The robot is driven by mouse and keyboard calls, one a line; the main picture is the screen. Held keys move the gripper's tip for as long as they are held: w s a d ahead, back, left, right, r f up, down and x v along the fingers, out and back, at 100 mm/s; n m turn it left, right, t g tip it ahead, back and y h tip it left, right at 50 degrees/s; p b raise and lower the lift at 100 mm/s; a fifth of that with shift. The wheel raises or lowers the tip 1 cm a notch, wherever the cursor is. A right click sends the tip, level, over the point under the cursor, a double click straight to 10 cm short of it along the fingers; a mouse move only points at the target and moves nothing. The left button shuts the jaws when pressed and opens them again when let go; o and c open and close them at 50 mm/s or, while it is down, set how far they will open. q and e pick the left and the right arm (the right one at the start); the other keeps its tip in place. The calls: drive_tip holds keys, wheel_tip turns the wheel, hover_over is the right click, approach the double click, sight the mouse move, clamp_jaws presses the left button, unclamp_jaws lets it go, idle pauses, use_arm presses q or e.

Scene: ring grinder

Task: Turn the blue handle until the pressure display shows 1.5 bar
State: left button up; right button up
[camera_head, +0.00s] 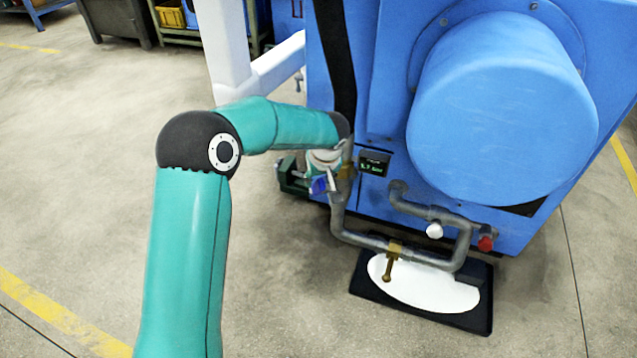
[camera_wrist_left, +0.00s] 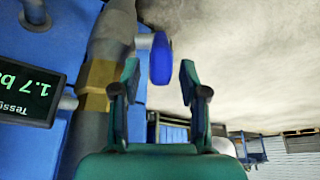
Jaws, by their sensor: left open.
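The blue handle (camera_wrist_left: 161,58) sticks out from a grey pipe (camera_wrist_left: 108,45) with a brass fitting (camera_wrist_left: 97,85). In the head view the handle (camera_head: 319,186) shows small at my left gripper (camera_head: 328,182). In the left wrist view my left gripper (camera_wrist_left: 160,78) is open, with the handle between its two spread fingertips. I cannot tell whether either finger touches it. The pressure display (camera_head: 374,164) reads about 1.7 bar in green. It also shows in the left wrist view (camera_wrist_left: 28,88), cut off at the edge, with 1.7 legible. My right gripper is out of view.
The blue machine (camera_head: 390,90) with its big round housing (camera_head: 503,115) stands behind the pipes. Floor to the left is clear.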

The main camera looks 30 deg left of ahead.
use_arm(q)
drive_tip(key=shift+w+a+f, duration=0.1)
drive_tip(key=shift+a+f, duration=0.05)
drive_tip(key=shift+f, duration=0.3)
clamp_jaws()
